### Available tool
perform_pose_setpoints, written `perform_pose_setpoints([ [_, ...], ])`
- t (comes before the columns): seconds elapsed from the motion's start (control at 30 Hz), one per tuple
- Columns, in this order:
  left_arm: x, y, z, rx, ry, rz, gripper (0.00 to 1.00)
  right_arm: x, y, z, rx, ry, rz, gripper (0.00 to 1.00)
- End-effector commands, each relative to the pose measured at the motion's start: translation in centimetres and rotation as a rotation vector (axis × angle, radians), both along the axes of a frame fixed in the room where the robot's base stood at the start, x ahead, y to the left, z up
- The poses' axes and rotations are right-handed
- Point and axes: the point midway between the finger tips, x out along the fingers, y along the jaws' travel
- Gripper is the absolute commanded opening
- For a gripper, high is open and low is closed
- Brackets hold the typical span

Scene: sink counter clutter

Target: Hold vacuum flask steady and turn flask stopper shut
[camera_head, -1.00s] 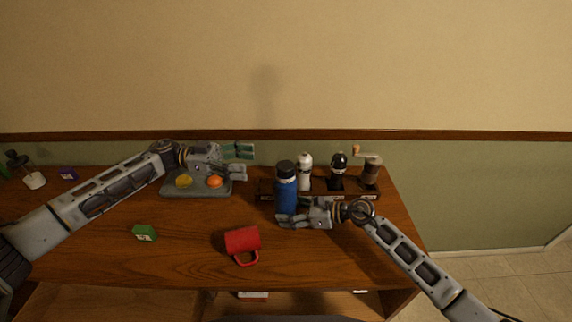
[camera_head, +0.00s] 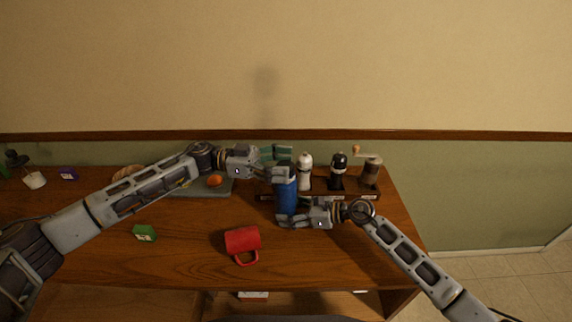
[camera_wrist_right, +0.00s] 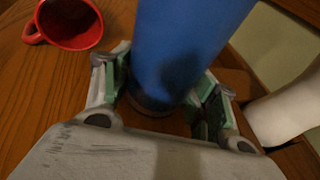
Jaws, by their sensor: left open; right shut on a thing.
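The blue vacuum flask (camera_head: 287,197) stands upright on the wooden counter. It also fills the middle of the right wrist view (camera_wrist_right: 185,45). My right gripper (camera_head: 287,217) is shut on the flask low on its body, with green-padded fingers on both sides of it in the wrist view (camera_wrist_right: 163,98). My left gripper (camera_head: 284,163) is open at the top of the flask, its fingers around or just beside the flask stopper. The dark stopper is hidden behind those fingers, so I cannot tell whether they touch it.
A red mug (camera_head: 242,241) lies on its side in front. A white mill (camera_head: 305,172), a black mill (camera_head: 338,172) and a hand grinder (camera_head: 369,171) stand close right of the flask. A grey tray (camera_head: 226,188) with fruit and a green box (camera_head: 144,233) are left.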

Motion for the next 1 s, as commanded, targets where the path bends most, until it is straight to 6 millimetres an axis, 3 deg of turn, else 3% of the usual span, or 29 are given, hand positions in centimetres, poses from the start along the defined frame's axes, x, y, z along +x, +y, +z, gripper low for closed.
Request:
perform_pose_setpoints([
  [0.5, -0.15, -1.10, -0.03, 0.001, 0.000, 0.000, 0.64, 0.02, -0.03, -0.04, -0.001, 0.000, -0.001, 0.45],
  [0.87, -0.14, -1.07, -0.03, 0.001, 0.000, 0.000, 0.18, 0.02, -0.03, -0.04, -0.001, 0.000, -0.001, 0.45],
  [1.0, -0.14, -1.06, -0.04, 0.001, 0.000, 0.002, 0.18, 0.02, -0.03, -0.04, -0.001, 0.000, -0.001, 0.45],
])
